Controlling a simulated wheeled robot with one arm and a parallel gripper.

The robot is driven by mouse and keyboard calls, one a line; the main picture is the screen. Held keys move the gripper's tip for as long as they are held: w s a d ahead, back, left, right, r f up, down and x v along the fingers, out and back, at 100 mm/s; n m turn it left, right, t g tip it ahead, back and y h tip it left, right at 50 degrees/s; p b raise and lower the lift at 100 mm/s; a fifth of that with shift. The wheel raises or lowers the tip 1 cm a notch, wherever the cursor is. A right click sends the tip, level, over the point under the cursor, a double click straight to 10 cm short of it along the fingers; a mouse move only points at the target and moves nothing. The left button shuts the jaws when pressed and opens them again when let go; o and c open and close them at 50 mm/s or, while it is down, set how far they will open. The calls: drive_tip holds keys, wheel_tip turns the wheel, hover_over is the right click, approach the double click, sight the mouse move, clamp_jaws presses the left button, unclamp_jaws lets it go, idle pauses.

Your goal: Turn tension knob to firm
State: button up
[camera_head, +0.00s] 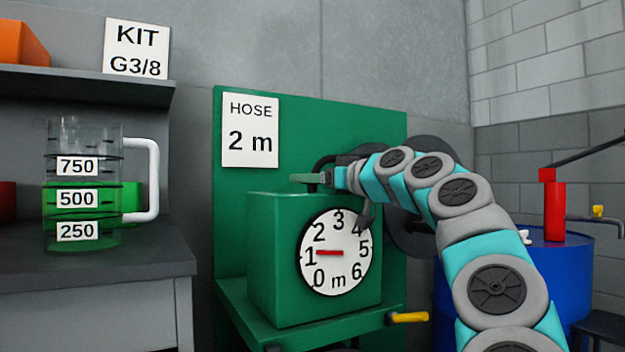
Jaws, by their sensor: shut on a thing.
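I cannot pick out a tension knob or a "firm" mark in this view. A green box (275,240) carries a round white dial (336,272) numbered 0 to 6 with an "m". Its red pointer (329,253) lies level near the 1. My gripper (325,178) reaches in from the right above the box top. It appears shut on a flat green piece (306,178) there; its fingers are small and partly hidden. A small dark part (367,217) shows at the dial's upper right edge; I cannot tell what it is.
A green back panel (232,190) bears a "HOSE 2 m" sign (250,132). A yellow handle (408,318) sticks out at the lower right. A measuring jug (82,185) with green liquid stands on the left counter (120,262). A blue drum (568,265) stands right, behind my arm.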

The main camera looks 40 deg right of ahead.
drive_tip(key=c, duration=0.4)
drive_tip(key=shift+f+m+h+b, duration=0.35)
drive_tip(key=shift+m+h+b, duration=0.15)
drive_tip(key=shift+h+b, duration=0.55)
drive_tip(key=shift+r+m+h+b, duration=0.25)
drive_tip(key=shift+m+h+b, duration=0.85)
drive_tip(key=shift+h, duration=0.35)
drive_tip(key=o, duration=1.4)
drive_tip(key=shift+r, duration=0.1)
drive_tip(key=shift+c, duration=0.2)
drive_tip(key=shift+s, duration=0.15)
drive_tip(key=shift+v, duration=3.75)
drive_tip(key=shift+r, duration=0.1)
